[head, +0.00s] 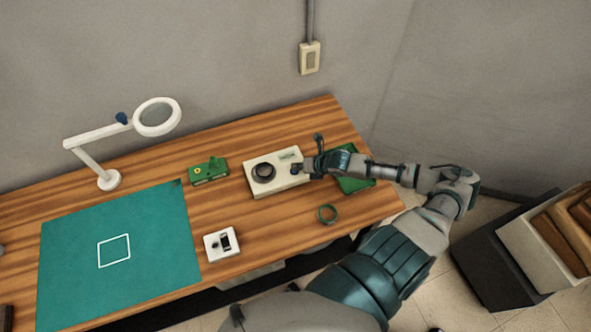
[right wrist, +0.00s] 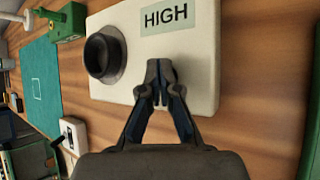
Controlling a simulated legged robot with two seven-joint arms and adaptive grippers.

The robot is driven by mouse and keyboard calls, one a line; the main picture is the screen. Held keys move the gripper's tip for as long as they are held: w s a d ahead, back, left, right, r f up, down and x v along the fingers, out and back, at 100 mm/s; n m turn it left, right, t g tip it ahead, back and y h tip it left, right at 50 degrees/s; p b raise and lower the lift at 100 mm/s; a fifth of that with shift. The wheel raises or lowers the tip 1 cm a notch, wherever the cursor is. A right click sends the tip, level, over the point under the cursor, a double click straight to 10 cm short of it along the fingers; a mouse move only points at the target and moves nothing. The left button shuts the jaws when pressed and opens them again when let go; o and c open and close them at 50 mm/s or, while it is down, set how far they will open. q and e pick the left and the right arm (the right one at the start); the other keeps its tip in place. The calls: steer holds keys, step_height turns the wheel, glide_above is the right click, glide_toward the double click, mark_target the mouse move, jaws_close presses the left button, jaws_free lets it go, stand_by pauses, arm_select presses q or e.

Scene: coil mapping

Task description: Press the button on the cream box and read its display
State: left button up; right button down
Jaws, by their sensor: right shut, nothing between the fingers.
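The cream box (head: 281,181) lies on the wooden table, right of its middle; it fills the upper part of the right wrist view (right wrist: 120,18). Its display (right wrist: 166,16) reads HIGH. A dark round cup (right wrist: 104,55) stands on the box, left of my fingers; it shows in the head view too (head: 263,173). My right gripper (right wrist: 160,68) is shut and empty, its fingertips over the box face below the display. I see no button; the fingertips may hide it. I cannot tell whether they touch the box. My left gripper is not in view.
A green block (head: 208,171) is to the left. A white device (head: 221,243), a green mat (head: 70,255) and a magnifier lamp (head: 108,180) stand further left.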

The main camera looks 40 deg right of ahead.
mark_target(295, 172)
steer(key=shift+a, duration=0.15)
steer(key=shift+a+r+p, duration=0.3)
steer(key=shift+r+p, duration=0.15)
steer(key=shift+r, duration=0.05)
steer(key=shift+a+r+p, duration=0.25)
steer(key=shift+r+p, duration=0.15)
steer(key=shift+r, duration=0.1)
steer(key=shift+d+f, duration=0.1)
steer(key=shift+d, duration=0.05)
steer(key=shift+r+p, duration=0.4)
steer(key=shift+r, duration=0.1)
step_height(295, 172, up, 4)
steer(key=p, duration=0.3)
steer(key=shift+r+p, duration=0.15)
steer(key=shift+p, duration=0.25)
